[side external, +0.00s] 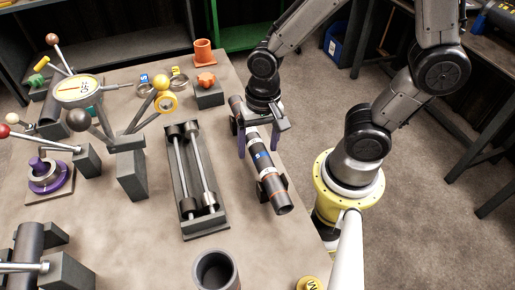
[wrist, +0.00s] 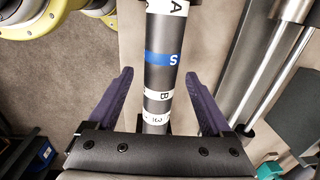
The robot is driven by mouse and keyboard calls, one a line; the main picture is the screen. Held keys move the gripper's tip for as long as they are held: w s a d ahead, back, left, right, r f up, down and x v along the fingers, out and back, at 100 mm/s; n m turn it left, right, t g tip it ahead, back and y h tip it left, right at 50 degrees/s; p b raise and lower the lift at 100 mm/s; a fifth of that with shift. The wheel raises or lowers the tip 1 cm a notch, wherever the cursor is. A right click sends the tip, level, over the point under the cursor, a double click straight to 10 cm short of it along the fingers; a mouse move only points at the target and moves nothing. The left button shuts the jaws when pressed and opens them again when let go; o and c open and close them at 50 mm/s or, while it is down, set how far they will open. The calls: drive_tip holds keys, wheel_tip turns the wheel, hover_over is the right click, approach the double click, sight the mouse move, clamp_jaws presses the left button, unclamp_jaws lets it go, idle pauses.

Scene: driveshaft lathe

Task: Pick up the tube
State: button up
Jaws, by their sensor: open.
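The tube (side external: 262,163) is a dark grey cylinder with white lettered bands, a blue band and thin orange rings. It lies at the table's right side, its near end on a dark support. In the wrist view the tube (wrist: 161,75) runs up the middle of the picture. My gripper (side external: 258,150) is over the far part of the tube, its purple fingers pointing down on either side. In the wrist view my gripper (wrist: 159,76) is open, with a visible gap between each finger and the tube. Finger depth relative to the tube is hard to tell.
A rack with two metal rods (side external: 182,180) stands left of the tube. An open dark cylinder (side external: 215,270) is at the front. An orange knob on a grey block (side external: 207,90) and an orange cup-like part (side external: 204,52) are at the back. The table's right edge is close to the tube.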

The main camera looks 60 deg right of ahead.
clamp_jaws()
idle(0.4)
drive_tip(key=shift+w+r, duration=0.1)
idle(0.9)
